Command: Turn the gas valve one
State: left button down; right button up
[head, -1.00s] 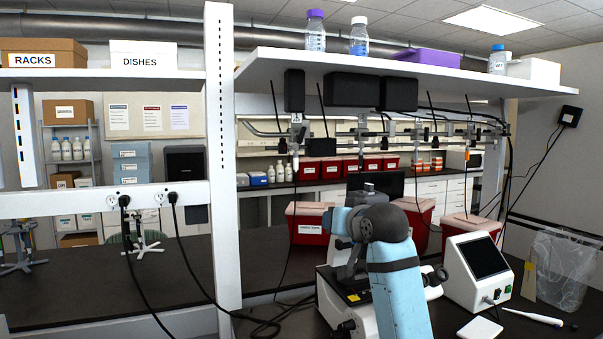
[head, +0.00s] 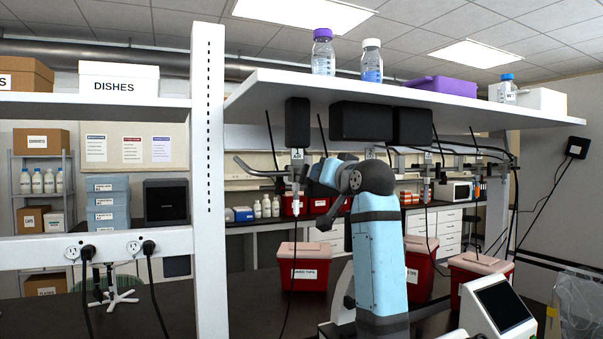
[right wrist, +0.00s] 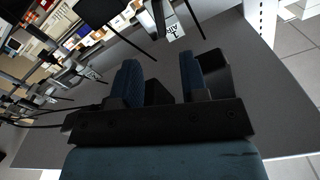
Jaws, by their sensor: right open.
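A row of valve fixtures hangs under the shelf in the head view. The leftmost fixture (head: 297,168) has a small label and a horizontal bar; the label is too small to read, so I cannot tell which one is gas valve one. My right arm rises in front of the row, its wrist just right of the leftmost fixture; its gripper is largely hidden there. In the right wrist view my right gripper (right wrist: 160,82) is open and empty. A labelled metal fixture (right wrist: 172,28) is beyond its fingertips, apart from them. My left gripper is not in view.
The white shelf (head: 400,97) with bottles is above the arm, with black boxes (head: 360,122) under it. A white upright post (head: 208,180) stands left. Red bins (head: 302,268) and a white device with a screen (head: 497,310) stand on the bench. A cable hangs below the leftmost fixture.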

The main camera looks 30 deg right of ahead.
aim_at(305, 173)
jog(key=w, duration=0.3)
jog(key=w+p, duration=0.1)
jog(key=w, duration=0.2)
jog(key=w+p, duration=0.1)
jog(key=w, duration=0.3)
jog(key=shift+d, duration=0.3)
jog(key=shift+w+p, duration=0.4)
jog(key=shift+w, duration=0.4)
grip_shut()
